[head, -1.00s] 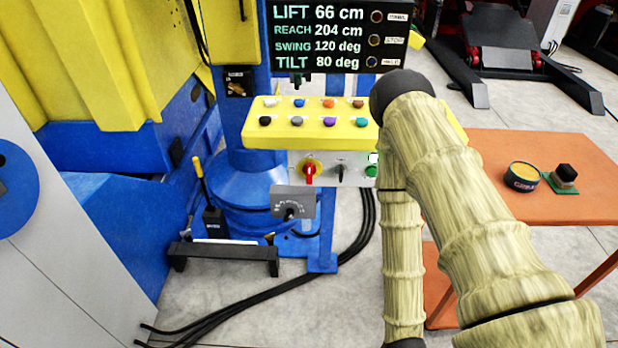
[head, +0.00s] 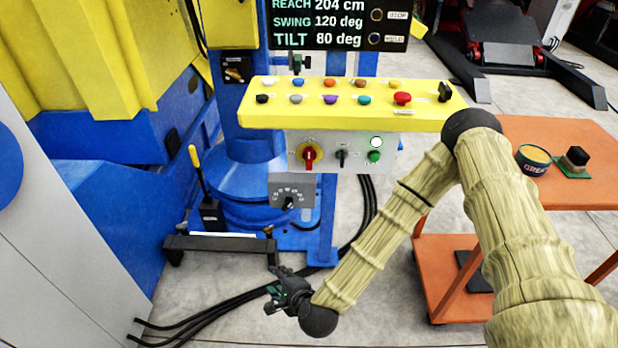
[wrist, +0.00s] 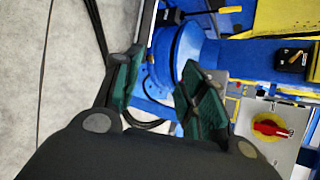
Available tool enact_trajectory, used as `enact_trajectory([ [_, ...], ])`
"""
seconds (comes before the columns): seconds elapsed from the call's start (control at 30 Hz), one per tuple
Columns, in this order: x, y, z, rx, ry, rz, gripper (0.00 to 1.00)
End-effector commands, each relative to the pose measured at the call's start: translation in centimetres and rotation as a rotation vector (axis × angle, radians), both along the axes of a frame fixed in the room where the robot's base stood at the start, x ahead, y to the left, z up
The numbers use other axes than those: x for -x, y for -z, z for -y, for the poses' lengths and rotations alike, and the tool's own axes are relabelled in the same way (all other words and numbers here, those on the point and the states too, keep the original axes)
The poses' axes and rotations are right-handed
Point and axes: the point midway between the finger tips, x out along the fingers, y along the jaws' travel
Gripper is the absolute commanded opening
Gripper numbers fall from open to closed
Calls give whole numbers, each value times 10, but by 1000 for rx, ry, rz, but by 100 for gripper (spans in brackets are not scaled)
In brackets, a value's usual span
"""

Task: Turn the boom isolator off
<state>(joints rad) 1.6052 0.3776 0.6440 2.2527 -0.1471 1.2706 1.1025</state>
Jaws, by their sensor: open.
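A red rotary handle on a yellow disc (head: 309,155) is on the grey panel under the yellow button console. Its handle looks roughly upright in the head view; it also shows in the wrist view (wrist: 270,128), at right. A black rotary switch box (head: 236,68) is on the blue column, and also in the wrist view (wrist: 293,57). I cannot read which one is labelled boom isolator. My gripper (head: 273,288) is open and empty, low in front of the column, below the panel and apart from both switches. Its green-padded fingers show in the wrist view (wrist: 162,84).
The yellow console (head: 345,115) with several coloured buttons juts out above the panel. A small black switch (head: 341,157), a green button (head: 374,156) and a grey dial box (head: 291,190) are close by. An orange cart (head: 555,195) stands right. Cables (head: 215,305) cross the floor.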

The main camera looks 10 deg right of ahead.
Motion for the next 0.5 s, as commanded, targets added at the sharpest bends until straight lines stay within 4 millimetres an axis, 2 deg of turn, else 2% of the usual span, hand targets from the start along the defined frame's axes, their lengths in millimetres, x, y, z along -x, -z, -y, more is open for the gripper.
enact_trajectory([
  [0.03, -24, -8, -1, -98, 99, 28, 41],
  [0.17, -83, -49, 8, -375, 342, 105, 41],
  [0.3, -138, -95, 38, -681, 579, 202, 41],
  [0.4, -167, -125, 64, -876, 709, 270, 41],
  [0.5, -185, -148, 88, -1026, 797, 327, 41],
])
